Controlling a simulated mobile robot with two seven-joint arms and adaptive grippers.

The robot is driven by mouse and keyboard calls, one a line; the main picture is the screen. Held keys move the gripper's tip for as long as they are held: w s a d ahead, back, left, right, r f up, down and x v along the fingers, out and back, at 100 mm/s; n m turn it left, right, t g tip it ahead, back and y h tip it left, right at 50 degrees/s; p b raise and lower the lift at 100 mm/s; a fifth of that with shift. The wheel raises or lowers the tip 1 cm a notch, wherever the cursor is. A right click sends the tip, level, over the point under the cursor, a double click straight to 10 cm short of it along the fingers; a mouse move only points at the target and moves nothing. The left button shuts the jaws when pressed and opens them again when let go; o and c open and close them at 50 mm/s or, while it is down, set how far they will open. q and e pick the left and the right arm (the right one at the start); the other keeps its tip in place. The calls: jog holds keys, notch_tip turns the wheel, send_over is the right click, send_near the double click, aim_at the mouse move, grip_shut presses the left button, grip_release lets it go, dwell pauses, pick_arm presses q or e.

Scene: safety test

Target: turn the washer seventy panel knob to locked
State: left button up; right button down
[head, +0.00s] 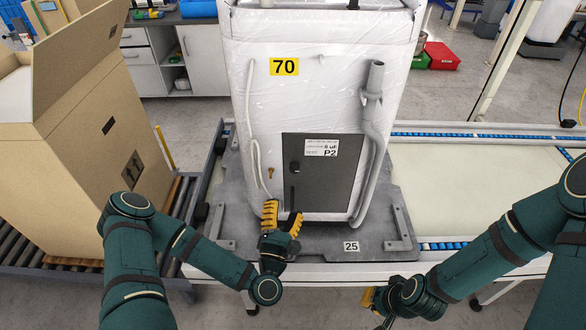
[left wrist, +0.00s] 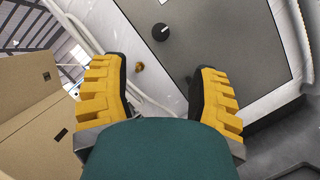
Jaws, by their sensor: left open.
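The washer (head: 325,95) is a white, film-wrapped unit with a yellow 70 label (head: 284,66). Its dark grey panel (head: 335,185) is low on the facing side and also shows in the left wrist view (left wrist: 215,45). A round black knob (head: 294,167) is at the panel's left side. In the left wrist view the knob (left wrist: 160,32) carries a small white mark; I cannot tell which setting it marks. My left gripper (head: 282,211) is open and empty, below the knob and apart from it; its yellow fingers (left wrist: 160,68) straddle empty space. My right gripper (head: 369,302) is low at right, partly hidden.
A brass fitting (head: 270,171) is left of the panel. A grey hose (head: 374,135) hangs at right, a pale hose (head: 254,150) at left. The washer stands on a grey pallet (head: 405,225). A large open carton (head: 75,150) stands at left.

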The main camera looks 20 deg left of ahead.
aim_at(294, 172)
pick_arm(q)
jog(key=x, duration=1.1)
jog(key=shift+w+p, duration=0.35)
jog(key=shift+p, duration=0.05)
grip_shut()
